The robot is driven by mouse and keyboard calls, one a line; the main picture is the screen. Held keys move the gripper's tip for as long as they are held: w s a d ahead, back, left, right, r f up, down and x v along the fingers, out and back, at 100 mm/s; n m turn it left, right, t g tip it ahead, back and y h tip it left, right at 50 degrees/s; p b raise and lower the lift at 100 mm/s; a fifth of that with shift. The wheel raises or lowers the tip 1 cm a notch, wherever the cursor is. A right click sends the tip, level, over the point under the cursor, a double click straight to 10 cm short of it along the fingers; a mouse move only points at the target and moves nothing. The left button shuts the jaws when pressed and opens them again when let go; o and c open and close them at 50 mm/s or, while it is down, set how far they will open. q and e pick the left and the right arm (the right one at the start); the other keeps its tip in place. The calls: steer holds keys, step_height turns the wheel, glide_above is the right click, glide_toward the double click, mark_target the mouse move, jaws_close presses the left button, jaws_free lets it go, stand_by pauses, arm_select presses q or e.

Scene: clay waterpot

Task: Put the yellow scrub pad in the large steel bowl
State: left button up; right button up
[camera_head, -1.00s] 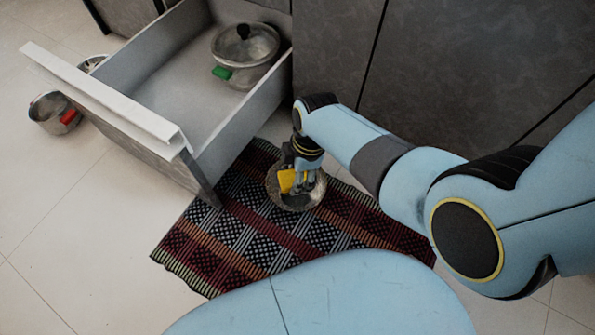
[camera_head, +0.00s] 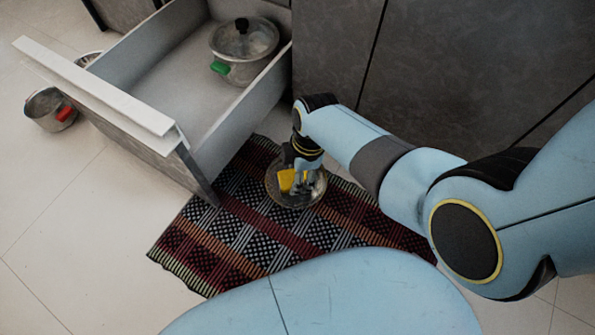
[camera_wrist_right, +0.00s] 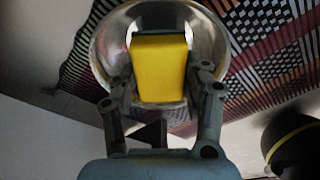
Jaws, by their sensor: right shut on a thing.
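The yellow scrub pad (camera_head: 286,181) is between the fingers of my right gripper (camera_head: 298,184), which is shut on it. In the right wrist view the pad (camera_wrist_right: 159,68) fills the space between the fingertips (camera_wrist_right: 162,75). The large steel bowl (camera_head: 287,203) stands on the woven mat in the head view. In the wrist view the bowl (camera_wrist_right: 107,38) shows around and behind the pad. The pad is over or inside the bowl's opening; I cannot tell whether it touches the bottom. My left gripper is not in view.
A patterned mat (camera_head: 228,231) lies under the bowl. An open drawer (camera_head: 100,88) to the left holds a lidded pot (camera_head: 245,45) with a green handle. Another pot (camera_head: 48,110) with a red handle stands on the floor at far left. Grey cabinet fronts (camera_head: 440,70) rise behind.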

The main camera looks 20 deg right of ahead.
steer(key=o, duration=1.2)
steer(key=shift+r, duration=0.1)
